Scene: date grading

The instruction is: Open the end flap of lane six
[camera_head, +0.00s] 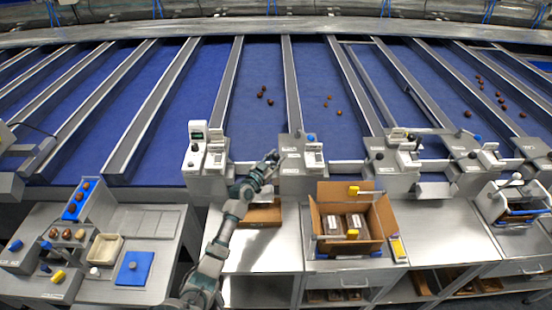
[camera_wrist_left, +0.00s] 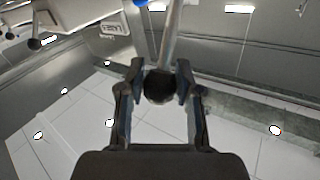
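My left gripper (camera_head: 266,163) is at the front end of a blue lane (camera_head: 258,110), between two grey end units, in the head view. In the left wrist view its fingers (camera_wrist_left: 160,80) stand on both sides of a black ball knob (camera_wrist_left: 159,88) on a metal rod (camera_wrist_left: 171,35), and appear to touch it. The flap at this lane end is mostly hidden behind the gripper and arm. No lane number is readable. My right gripper is not in view.
A grey end unit with a display (camera_head: 196,150) stands left of the gripper and another (camera_head: 302,155) right. Below are an open cardboard box (camera_head: 320,225) and a brown tray (camera_head: 262,216). A sorting bench with a white tray (camera_head: 105,250) is at left. Several dates lie on lanes.

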